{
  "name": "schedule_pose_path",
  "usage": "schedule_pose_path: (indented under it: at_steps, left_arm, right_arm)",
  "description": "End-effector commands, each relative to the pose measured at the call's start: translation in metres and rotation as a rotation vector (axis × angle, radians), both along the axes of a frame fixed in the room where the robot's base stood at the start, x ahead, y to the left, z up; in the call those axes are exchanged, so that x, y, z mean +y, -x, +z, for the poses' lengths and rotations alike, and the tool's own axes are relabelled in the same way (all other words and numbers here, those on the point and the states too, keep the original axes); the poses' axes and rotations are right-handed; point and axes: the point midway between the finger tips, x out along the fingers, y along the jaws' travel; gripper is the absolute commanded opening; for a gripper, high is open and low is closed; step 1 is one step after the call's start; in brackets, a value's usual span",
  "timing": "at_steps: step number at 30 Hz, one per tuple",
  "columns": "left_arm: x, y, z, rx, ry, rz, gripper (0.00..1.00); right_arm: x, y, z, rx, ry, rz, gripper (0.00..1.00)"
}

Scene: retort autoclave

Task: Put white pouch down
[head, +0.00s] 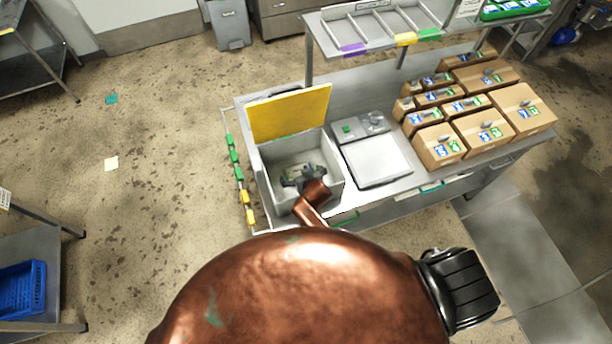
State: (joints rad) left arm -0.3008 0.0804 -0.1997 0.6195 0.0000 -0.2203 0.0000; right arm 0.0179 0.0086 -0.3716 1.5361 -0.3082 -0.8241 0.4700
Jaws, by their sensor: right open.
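A light grey open-topped bin (331,188) with a raised yellow lid (290,112) stands at the left end of a metal bench. My right gripper (298,176) reaches down inside the bin. Its fingers are small and dark here, and its jaws are open. A small pale patch (297,167) shows around the fingers in the bin. It may be the white pouch, but it is partly hidden by the gripper and I cannot tell whether they touch. My left gripper is not in view.
A scale with a bare white plate (377,160) stands right of the bin. Several cardboard boxes (438,146) fill the bench's right side. A metal shelf (378,28) rises behind. Green and yellow tags (239,172) line the bench's left end. A blue crate (22,289) sits far left.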

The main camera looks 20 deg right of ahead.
Motion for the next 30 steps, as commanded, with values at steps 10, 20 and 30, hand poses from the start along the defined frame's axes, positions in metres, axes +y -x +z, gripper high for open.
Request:
schedule_pose_path:
  at_steps: [10,20,30]
  left_arm:
    - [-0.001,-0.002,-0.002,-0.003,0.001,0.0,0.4]
    - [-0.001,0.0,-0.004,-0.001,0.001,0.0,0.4]
    - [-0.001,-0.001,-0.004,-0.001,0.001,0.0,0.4]
  right_arm:
    - [-0.003,0.05,0.052,-0.005,0.0,-0.001,1.0]
    - [-0.004,0.074,0.08,-0.008,0.002,-0.002,1.0]
    - [-0.005,0.075,0.082,-0.01,0.002,-0.001,1.0]
